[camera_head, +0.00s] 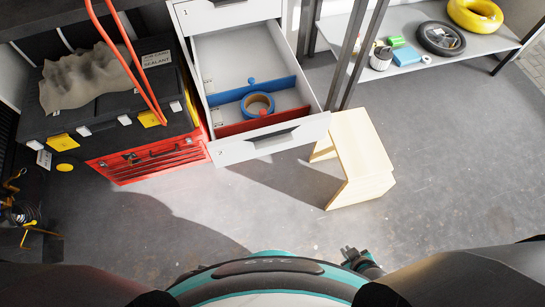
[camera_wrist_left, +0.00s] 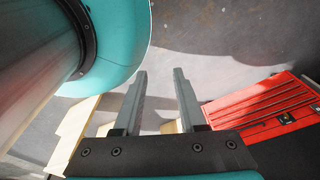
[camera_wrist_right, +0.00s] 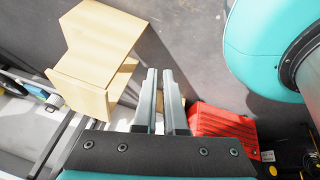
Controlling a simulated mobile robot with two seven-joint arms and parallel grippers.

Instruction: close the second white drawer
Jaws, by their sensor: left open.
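The white drawer (camera_head: 250,150), below another white drawer front (camera_head: 228,12), stands pulled far out of its cabinet. It has a dark handle recess on its front. Inside are a blue divider (camera_head: 232,95), a red divider (camera_head: 235,127) and a roll of blue tape (camera_head: 258,104). My right gripper (camera_head: 350,255) is low in the head view, over the floor and well apart from the drawer. Its fingers (camera_wrist_right: 160,100) are close together with a narrow gap and nothing visible between them. My left gripper (camera_wrist_left: 160,100) is open and empty in its wrist view; the head view does not show it.
A red toolbox (camera_head: 150,160) with a black case (camera_head: 100,105) on top stands left of the drawer. A wooden step stool (camera_head: 362,155) stands close to its right. The floor in front is clear.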

